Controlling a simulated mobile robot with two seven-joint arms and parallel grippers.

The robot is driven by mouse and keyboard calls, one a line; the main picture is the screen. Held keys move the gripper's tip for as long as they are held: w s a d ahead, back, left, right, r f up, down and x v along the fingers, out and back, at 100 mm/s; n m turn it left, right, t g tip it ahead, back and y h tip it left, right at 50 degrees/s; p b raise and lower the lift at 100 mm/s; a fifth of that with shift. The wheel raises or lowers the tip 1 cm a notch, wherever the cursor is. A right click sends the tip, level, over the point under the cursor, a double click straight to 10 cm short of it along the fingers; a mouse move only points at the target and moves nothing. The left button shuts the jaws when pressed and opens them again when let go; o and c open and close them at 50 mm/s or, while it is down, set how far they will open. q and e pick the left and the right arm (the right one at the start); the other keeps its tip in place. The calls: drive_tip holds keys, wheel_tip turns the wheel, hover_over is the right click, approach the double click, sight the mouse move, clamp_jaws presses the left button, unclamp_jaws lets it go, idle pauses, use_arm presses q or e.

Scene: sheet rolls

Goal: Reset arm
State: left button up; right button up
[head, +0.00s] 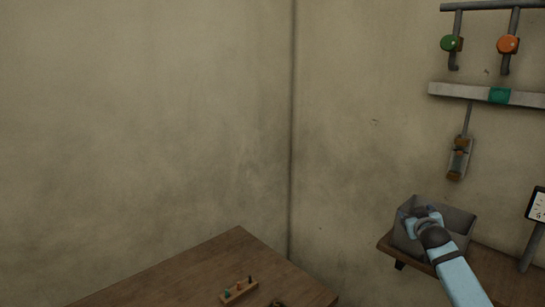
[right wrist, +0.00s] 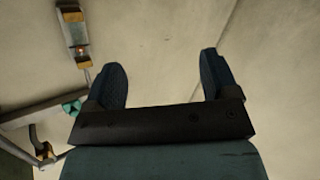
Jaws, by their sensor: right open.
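My right arm comes in from the lower right in the head view, light blue with a dark wrist. Its gripper is at the grey open box (head: 459,222), over or inside it; the fingers are hard to make out there. In the right wrist view the right gripper (right wrist: 165,80) shows two dark fingers spread wide, with only bare wall between them. It is open and empty. My left gripper is in no frame.
The box stands on a wooden shelf (head: 492,272) at the right wall. Above are a hanging holder (head: 459,158), a pale rail (head: 463,91) with a green block, and green (head: 448,43) and orange (head: 507,44) knobs. A wooden table (head: 215,265) bears a small peg strip (head: 238,291).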

drive_tip(key=s+a+f+n+g+y, duration=0.1)
drive_tip(key=s+a+f+y, duration=0.2)
drive_tip(key=s+a+f, duration=0.55)
drive_tip(key=s+a+f+n+y, duration=0.2)
drive_tip(key=s+a+f, duration=0.4)
drive_tip(key=s+f, duration=0.4)
drive_tip(key=s+a+f+g, duration=0.1)
drive_tip(key=s+a+f, duration=0.2)
drive_tip(key=s, duration=0.7)
drive_tip(key=s+a+f+g+y, duration=0.1)
drive_tip(key=s+a+f, duration=0.3)
drive_tip(key=s, duration=0.6)
drive_tip(key=s+a+f+m+g+y, duration=0.1)
drive_tip(key=s+a+f, duration=0.2)
drive_tip(key=s, duration=0.7)
drive_tip(key=a, duration=0.2)
drive_tip(key=shift+s+a+f+g, duration=0.2)
drive_tip(key=shift+a+f+g, duration=0.15)
drive_tip(key=shift+f+g, duration=0.05)
drive_tip(key=shift+c, duration=0.4)
